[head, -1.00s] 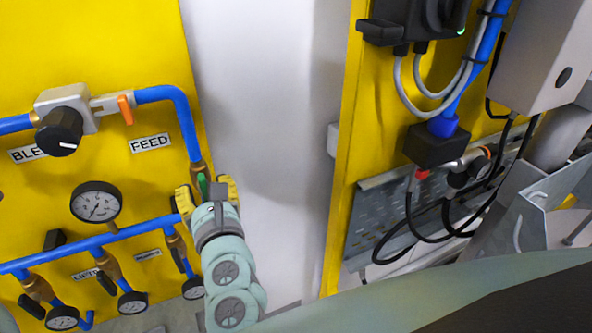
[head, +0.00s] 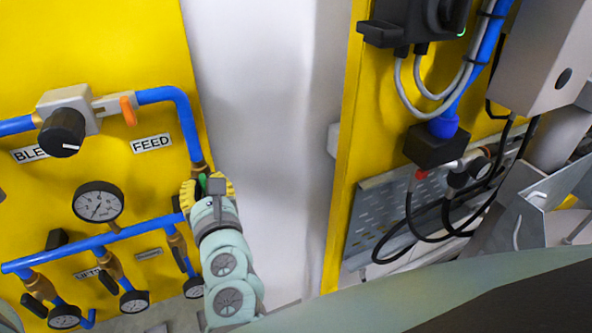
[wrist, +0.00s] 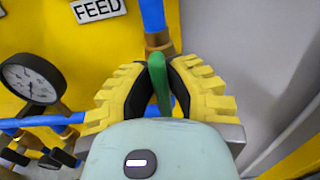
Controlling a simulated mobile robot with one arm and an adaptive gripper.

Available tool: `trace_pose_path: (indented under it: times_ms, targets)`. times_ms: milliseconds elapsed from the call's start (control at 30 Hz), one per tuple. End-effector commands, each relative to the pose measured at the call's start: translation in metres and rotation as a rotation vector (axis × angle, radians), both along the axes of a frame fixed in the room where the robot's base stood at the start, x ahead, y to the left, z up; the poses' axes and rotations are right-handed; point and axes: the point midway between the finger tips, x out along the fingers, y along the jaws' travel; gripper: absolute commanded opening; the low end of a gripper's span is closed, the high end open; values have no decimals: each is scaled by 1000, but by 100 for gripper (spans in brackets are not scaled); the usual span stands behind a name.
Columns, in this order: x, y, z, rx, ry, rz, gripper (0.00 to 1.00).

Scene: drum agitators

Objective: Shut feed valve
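The feed valve's green lever handle (wrist: 157,78) stands on the brass fitting (wrist: 158,44) of the blue vertical pipe, right of the FEED label (head: 151,144). The lever also shows in the head view (head: 203,180), largely covered by my gripper. My gripper (wrist: 160,72) has its yellow fingers on both sides of the lever, with the dark pads close against it near the tips. It looks shut on the lever. The lower end of the lever is hidden behind my wrist.
An orange lever (head: 129,111) and a black knob (head: 61,132) sit on the pipe above left. A gauge (head: 98,202) and a lower blue pipe (head: 100,241) with several small valves lie left of my gripper. The white wall (head: 272,130) to the right is bare.

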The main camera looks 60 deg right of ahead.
Motion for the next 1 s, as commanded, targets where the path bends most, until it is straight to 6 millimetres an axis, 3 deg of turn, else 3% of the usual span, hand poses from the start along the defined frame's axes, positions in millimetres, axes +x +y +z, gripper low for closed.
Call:
trace_pose_path:
  times_ms: [567, 1000]
  targets:
    - [0, 0, -1, 21, -12, 1, 0]
    - [-1, -2, -1, 271, -163, 3, 0]
